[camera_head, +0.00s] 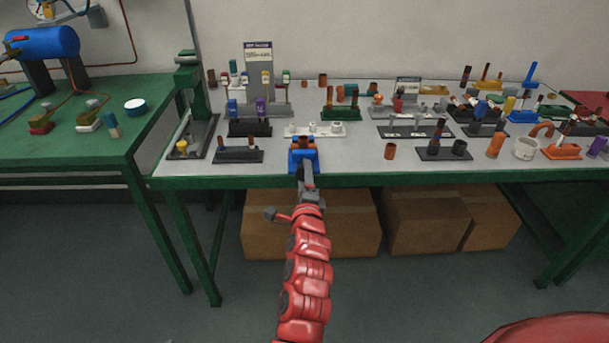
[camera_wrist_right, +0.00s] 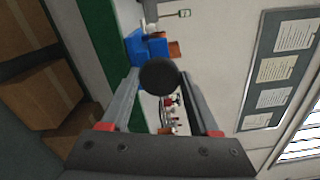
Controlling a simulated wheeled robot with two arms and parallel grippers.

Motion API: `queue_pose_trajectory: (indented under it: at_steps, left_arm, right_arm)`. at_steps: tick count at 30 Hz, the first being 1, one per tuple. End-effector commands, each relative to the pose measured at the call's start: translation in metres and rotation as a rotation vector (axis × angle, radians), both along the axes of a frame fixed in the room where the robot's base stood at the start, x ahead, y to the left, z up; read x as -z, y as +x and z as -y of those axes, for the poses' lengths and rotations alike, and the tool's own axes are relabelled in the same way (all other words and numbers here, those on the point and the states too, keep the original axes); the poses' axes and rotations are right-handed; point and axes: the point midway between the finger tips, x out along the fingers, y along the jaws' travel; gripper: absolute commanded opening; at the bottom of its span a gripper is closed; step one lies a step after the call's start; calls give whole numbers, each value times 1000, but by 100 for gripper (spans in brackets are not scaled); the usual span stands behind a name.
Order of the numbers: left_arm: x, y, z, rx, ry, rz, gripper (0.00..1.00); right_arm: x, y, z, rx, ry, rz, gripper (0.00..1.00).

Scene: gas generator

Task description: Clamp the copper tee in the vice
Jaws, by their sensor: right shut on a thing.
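The small blue vice (camera_head: 303,158) sits at the front edge of the grey-topped bench. A copper-brown piece, apparently the copper tee (camera_head: 302,141), shows at the top of its jaws. In the right wrist view the vice (camera_wrist_right: 146,47) has the copper piece (camera_wrist_right: 174,49) beside it. I cannot tell how tightly the jaws hold it. My right gripper (camera_head: 308,183) is in front of the vice, shut on its dark handle. The handle's round black end (camera_wrist_right: 158,75) shows between the fingers in the wrist view. My left gripper is not in view.
A white tray (camera_head: 342,132) with fittings stands just behind the vice. A dark rack (camera_head: 238,156) is to its left and a loose copper piece (camera_head: 390,151) to its right. Cardboard boxes (camera_head: 420,222) sit under the bench. A green press (camera_head: 193,95) stands at the bench's left end.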

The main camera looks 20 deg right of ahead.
Motion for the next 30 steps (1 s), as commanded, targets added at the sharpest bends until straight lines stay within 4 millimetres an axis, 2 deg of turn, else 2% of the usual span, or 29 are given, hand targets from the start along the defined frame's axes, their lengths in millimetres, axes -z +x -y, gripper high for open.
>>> queue_pose_trajectory:
  at_steps: [7,18,30]
  left_arm:
    - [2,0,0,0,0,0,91]
    - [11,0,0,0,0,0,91]
    - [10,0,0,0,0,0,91]
  right_arm:
    - [2,0,0,-1,22,3,6]
    - [3,0,-1,-3,232,61,6]
    - [2,0,-1,-2,237,63,6]
